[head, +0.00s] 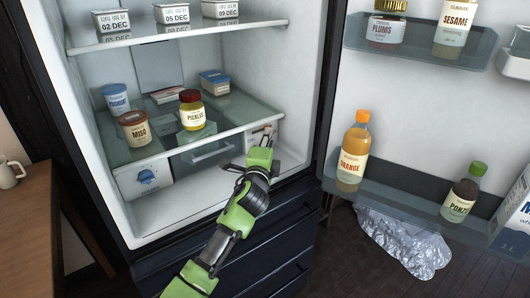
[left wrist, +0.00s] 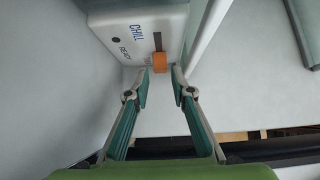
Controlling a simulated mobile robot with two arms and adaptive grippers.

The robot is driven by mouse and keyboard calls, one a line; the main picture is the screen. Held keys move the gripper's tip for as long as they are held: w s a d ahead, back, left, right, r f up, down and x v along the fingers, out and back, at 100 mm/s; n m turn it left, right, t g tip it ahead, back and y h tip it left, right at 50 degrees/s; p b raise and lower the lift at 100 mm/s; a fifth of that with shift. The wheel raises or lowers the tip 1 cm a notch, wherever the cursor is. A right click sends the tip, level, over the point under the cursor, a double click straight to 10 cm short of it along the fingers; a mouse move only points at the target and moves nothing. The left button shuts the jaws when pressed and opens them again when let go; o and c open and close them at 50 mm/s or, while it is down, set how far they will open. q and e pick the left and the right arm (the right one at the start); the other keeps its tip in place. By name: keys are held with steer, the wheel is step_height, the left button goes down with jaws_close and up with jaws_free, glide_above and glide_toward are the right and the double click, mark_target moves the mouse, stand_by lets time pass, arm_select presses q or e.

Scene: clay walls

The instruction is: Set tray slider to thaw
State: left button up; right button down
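The tray slider is an orange knob (left wrist: 159,62) in a dark slot on a white panel (left wrist: 132,32), seen in the left wrist view. In the head view the panel (head: 257,136) is at the right under the fridge's glass shelf, partly hidden by my arm. My left gripper (left wrist: 161,83) is open, its fingertips just short of the knob and to either side of it. My right gripper is in neither view.
A white box with a blue dial (head: 148,177) is at the left under the shelf (head: 200,143), with a clear drawer (head: 205,153) between. A pickles jar (head: 191,111) and miso jar (head: 134,129) stand above. The open door (head: 440,100) holds bottles. The fridge floor is bare.

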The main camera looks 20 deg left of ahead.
arm_select(q)
steer(key=s, duration=0.5)
steer(key=s+d, duration=0.1)
steer(key=s, duration=0.1)
steer(key=shift+s, duration=0.4)
